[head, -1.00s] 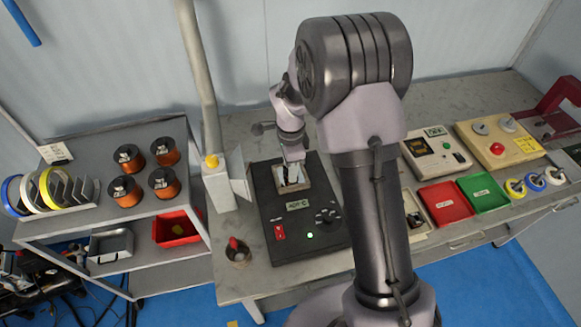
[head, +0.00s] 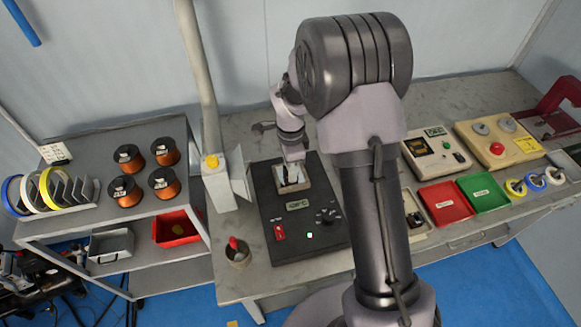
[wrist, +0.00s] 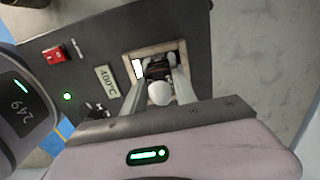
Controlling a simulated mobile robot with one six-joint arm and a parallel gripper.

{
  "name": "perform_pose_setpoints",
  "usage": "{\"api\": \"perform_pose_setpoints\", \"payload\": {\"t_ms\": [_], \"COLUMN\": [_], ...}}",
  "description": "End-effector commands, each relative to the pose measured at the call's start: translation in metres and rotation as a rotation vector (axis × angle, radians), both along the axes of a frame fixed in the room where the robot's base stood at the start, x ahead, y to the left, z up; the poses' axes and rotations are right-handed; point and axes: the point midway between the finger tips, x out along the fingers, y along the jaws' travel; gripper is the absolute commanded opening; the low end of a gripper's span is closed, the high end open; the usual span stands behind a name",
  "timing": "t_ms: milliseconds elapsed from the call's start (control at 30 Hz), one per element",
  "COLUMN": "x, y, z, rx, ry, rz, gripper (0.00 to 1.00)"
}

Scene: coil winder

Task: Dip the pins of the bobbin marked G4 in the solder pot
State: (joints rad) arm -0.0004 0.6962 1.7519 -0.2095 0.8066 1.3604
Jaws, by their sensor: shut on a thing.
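The solder pot (head: 298,232) is a dark box on the bench, with a square, pale-rimmed well, a red switch and a display that reads 400°C in the wrist view (wrist: 107,80). My gripper (head: 291,178) is over the well and points down into it. In the wrist view my gripper (wrist: 165,78) is shut on a dark, copper-brown bobbin (wrist: 157,68) at the well opening. The mark on the bobbin cannot be read, and its pins are hidden. I cannot tell whether the pins touch the solder.
A cup with a red-handled tool (head: 237,252) stands left of the pot. A fume duct (head: 200,90) rises behind it. Right of my arm are a red tray (head: 446,202), a green tray (head: 482,192) and two instrument boxes. Copper wire spools (head: 163,183) stand on the left shelf.

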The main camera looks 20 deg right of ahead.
Motion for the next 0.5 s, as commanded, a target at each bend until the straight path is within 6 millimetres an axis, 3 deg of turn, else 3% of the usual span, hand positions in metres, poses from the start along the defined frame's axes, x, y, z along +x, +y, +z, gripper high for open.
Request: {"api": "perform_pose_setpoints", "payload": {"t_ms": [500], "x": [0.0002], "y": [0.0], "z": [0.0063], "rx": [0.0], "ry": [-0.001], "rz": [0.0], "gripper": [0.0]}}
